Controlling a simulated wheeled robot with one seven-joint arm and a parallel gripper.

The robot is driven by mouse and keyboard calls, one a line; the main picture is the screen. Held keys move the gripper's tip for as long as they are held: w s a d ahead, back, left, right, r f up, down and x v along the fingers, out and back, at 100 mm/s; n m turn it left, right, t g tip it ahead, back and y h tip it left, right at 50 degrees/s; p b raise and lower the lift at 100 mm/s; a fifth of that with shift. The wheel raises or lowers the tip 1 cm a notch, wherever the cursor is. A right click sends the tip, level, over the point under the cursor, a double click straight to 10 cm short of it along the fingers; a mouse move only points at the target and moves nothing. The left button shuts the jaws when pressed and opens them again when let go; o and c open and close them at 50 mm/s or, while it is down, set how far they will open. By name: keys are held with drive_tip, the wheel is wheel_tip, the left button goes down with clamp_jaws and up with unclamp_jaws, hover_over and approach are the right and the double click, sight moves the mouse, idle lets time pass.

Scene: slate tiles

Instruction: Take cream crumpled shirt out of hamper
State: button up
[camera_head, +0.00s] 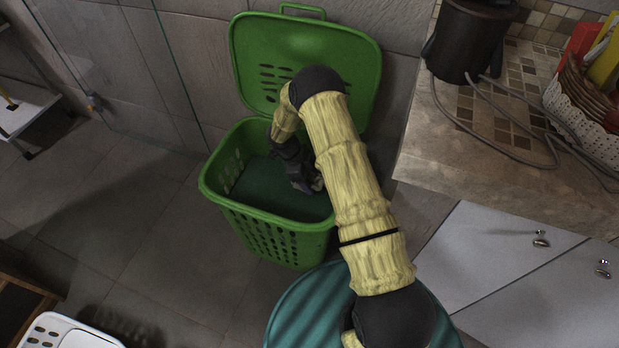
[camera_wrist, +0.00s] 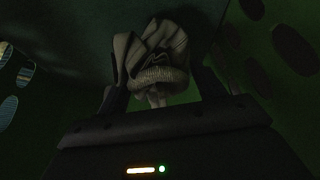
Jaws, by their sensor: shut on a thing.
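The green hamper (camera_head: 285,241) stands on the floor against the wall, its lid (camera_head: 355,72) raised and leaning back. My arm reaches down into it, and my gripper (camera_head: 308,184) is inside, below the rim. In the wrist view, the cream crumpled shirt (camera_wrist: 150,55) sits between the two fingers of my gripper (camera_wrist: 158,92). The gripper is shut on it. The shirt looks bunched and folded, with a ribbed band near the fingers.
The hamper's perforated walls (camera_wrist: 292,48) are close on both sides of my gripper. A stone counter (camera_head: 480,150) with a dark appliance (camera_head: 470,40) and cables stands at the right, above white cabinets (camera_head: 490,245). A glass panel (camera_head: 165,60) is at the left.

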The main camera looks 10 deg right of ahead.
sight(309, 174)
wheel_tip(309, 174, up, 7)
drive_tip(key=p, duration=0.5)
drive_tip(key=shift+p, duration=0.4)
drive_tip(key=shift+r, duration=0.1)
wheel_tip(309, 174, up, 12)
drive_tip(key=p, duration=1.1)
drive_tip(key=s+a+p, duration=0.2)
drive_tip(key=a, duration=1.2)
drive_tip(key=shift+s, duration=0.35)
idle(0.5)
drive_tip(key=shift+d, duration=0.1)
